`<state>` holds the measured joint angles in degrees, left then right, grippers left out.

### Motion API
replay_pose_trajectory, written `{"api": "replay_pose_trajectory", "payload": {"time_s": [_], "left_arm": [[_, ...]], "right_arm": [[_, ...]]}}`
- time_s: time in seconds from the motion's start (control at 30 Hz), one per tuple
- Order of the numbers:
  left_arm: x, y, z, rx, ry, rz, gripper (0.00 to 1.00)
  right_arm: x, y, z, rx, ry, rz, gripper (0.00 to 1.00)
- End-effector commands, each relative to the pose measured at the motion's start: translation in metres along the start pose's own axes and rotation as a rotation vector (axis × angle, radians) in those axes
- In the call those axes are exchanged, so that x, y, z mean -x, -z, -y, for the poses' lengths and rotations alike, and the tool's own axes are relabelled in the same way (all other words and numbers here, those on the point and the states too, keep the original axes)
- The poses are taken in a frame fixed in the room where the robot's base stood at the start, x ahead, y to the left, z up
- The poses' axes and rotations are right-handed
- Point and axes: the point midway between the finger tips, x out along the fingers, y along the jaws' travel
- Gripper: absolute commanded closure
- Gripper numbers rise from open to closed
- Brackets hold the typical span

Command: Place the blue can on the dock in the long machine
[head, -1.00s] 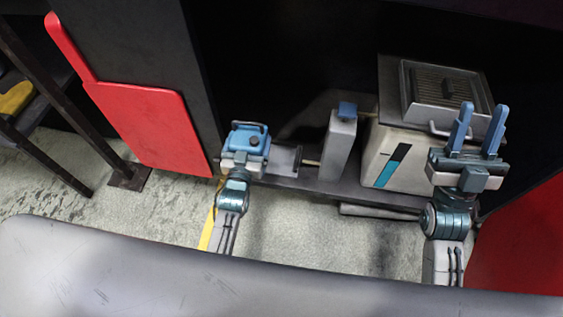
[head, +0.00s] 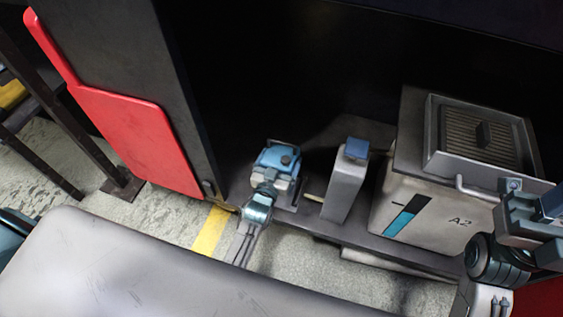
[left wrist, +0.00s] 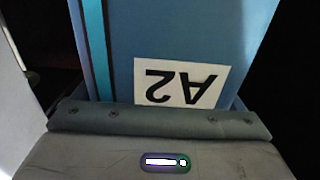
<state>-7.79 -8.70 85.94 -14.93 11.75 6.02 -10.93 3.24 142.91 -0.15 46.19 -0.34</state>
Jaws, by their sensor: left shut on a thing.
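The blue can (head: 281,155) has a dark cap and a handle on top. My left gripper (head: 270,178) is shut on it, above the left end of the long machine's low dark base (head: 395,254). In the left wrist view the can (left wrist: 235,50) fills the space beyond the gripper, with a white A2 label upside down and a light-blue stripe. The fingertips are hidden there. The dock under or behind the can is mostly hidden, and I cannot tell whether the can touches it. My right gripper (head: 535,205) is cut off at the right edge.
A grey post (head: 345,190) with a blue top stands just right of the can. Farther right is a beige box (head: 425,220) marked A2, with a grilled tray (head: 480,140) on top. A red panel (head: 135,140) hangs at left.

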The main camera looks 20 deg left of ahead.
Motion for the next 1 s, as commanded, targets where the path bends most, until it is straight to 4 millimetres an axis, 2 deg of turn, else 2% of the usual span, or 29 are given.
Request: {"api": "replay_pose_trajectory", "payload": {"time_s": [0.1,0.27,0.53,0.97,1.0], "left_arm": [[-0.002,-0.011,0.000,-0.001,0.000,-0.008,0.73],[-0.002,-0.018,0.000,0.000,0.000,-0.010,0.73],[-0.002,-0.050,0.000,0.000,0.000,-0.009,0.73],[-0.002,-0.054,0.000,-0.001,0.001,-0.010,0.73],[-0.001,-0.056,0.000,-0.001,0.000,-0.002,0.01]], "right_arm": [[0.006,0.000,0.000,0.005,-0.008,-0.008,0.64],[0.008,-0.001,0.001,0.009,-0.012,-0.009,0.64],[0.021,-0.003,0.002,0.021,-0.025,-0.014,0.64],[0.020,-0.002,0.002,0.025,-0.031,-0.021,0.64],[0.019,-0.002,0.002,0.025,-0.031,-0.021,0.64]]}}
